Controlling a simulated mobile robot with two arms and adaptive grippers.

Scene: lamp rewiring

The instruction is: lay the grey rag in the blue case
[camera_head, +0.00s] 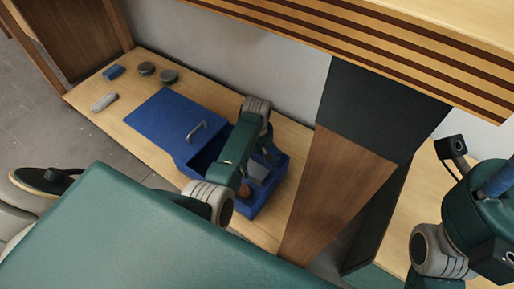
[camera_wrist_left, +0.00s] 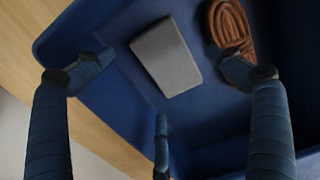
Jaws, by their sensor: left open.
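The blue case (camera_head: 277,193) stands open on the low wooden bench, its lid (camera_head: 170,122) laid back to the left. A flat grey piece, which I take for the grey rag (camera_wrist_left: 166,57), lies on the case floor; it also shows in the head view (camera_head: 257,172). My left gripper (camera_head: 267,158) is over and partly inside the case, fingers spread and empty, with the rag between and beyond them in the wrist view. The left arm hides part of the case. My right gripper is out of view.
A brown coiled cord (camera_wrist_left: 230,28) lies in the case beside the rag. On the bench's left are a blue block (camera_head: 114,72), two round dark tins (camera_head: 146,69) (camera_head: 169,76) and a light grey rounded piece (camera_head: 104,102). A wooden post (camera_head: 335,190) rises right of the case.

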